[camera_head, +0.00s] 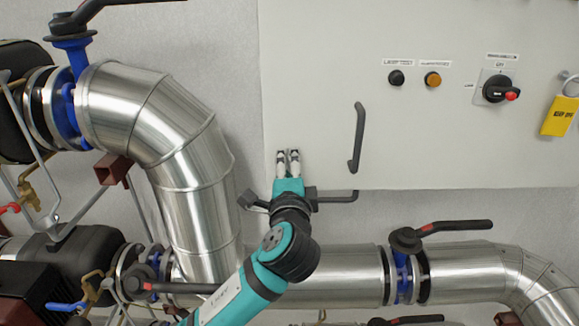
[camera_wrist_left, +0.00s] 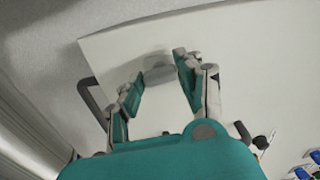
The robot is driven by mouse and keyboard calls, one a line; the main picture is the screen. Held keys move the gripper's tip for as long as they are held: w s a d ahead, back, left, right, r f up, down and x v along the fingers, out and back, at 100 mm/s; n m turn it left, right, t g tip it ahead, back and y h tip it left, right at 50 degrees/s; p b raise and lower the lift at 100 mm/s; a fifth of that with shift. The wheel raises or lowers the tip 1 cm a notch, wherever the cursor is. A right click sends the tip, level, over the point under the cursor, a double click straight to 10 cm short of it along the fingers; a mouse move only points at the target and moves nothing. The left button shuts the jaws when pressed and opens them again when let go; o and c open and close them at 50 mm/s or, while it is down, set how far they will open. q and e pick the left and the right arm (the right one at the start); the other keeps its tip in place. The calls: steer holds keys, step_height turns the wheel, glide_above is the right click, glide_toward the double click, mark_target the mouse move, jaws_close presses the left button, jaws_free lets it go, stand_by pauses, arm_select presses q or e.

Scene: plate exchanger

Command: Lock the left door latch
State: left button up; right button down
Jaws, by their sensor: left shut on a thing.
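The pale cabinet door (camera_head: 440,130) fills the upper right of the head view. My left gripper (camera_head: 288,153) reaches up to its lower left corner. In the left wrist view, a small grey round latch (camera_wrist_left: 160,72) on the pale panel sits between the two fingers of my left gripper (camera_wrist_left: 158,78), which is shut on it. In the head view the fingers hide the latch, so its turned position cannot be told. My right gripper is in neither view.
A dark door handle (camera_head: 357,138) stands out right of my left gripper. Dark and amber buttons (camera_head: 432,79), a red-tipped rotary switch (camera_head: 497,89) and a yellow padlock (camera_head: 559,116) are farther right. A large silver pipe (camera_head: 170,140) curves close on the left.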

arm_select(q)
steer(key=shift+m, duration=0.7)
steer(key=o, duration=1.2)
steer(key=shift+c, duration=0.2)
steer(key=s, duration=1.2)
steer(key=shift+f, duration=0.1)
